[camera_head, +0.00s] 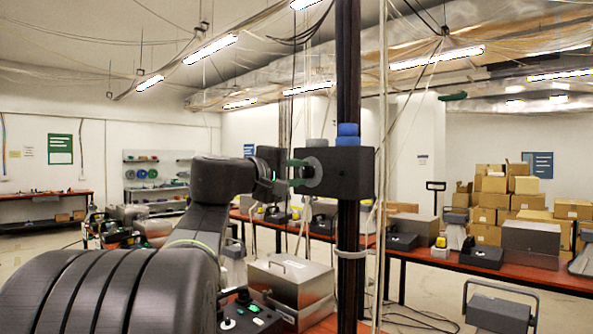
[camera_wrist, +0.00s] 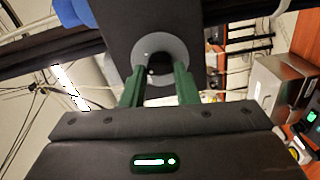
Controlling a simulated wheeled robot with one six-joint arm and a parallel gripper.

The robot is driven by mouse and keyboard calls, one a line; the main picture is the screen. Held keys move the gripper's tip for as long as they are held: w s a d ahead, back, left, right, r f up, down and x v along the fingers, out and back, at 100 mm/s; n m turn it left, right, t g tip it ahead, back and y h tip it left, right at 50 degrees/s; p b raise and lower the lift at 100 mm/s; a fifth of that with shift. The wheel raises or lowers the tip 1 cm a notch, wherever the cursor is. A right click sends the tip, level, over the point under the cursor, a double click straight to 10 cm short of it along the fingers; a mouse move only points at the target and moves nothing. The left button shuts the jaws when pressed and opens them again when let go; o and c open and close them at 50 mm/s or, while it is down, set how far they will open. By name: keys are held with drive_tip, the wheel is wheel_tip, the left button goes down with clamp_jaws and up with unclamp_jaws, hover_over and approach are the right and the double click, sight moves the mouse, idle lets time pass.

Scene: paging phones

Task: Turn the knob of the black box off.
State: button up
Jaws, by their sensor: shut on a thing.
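The black box (camera_head: 361,172) is mounted on a dark vertical post at the middle of the head view, with blue parts on top. It also fills the top middle of the wrist view (camera_wrist: 130,25). On its left face is a round grey plate with a dark knob (camera_wrist: 156,70) at its centre. My gripper (camera_head: 294,172) reaches the knob from the left. Its two green fingers (camera_wrist: 159,86) stand one on each side of the knob and are shut on it. The fingers partly hide the knob, and its exact angle is hard to tell.
The dark post (camera_head: 348,90) rises from floor level to the ceiling. Hanging cables run close to its right. A metal case (camera_head: 290,282) sits on a red-topped table below the gripper. Cardboard boxes (camera_head: 495,200) are stacked at the back right.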

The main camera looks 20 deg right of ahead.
drive_tip(key=n+p, duration=0.2)
drive_tip(key=n, duration=0.4)
drive_tip(key=shift+r+p, duration=0.1)
drive_tip(key=shift+p, duration=0.3)
drive_tip(key=shift+n+p, duration=0.95)
drive_tip(key=shift+n, duration=1.15)
drive_tip(key=shift+f, duration=0.2)
drive_tip(key=o, duration=1)
drive_tip(key=b+v, duration=0.3)
drive_tip(key=v, duration=1.1)
drive_tip(key=shift+d, duration=0.25)
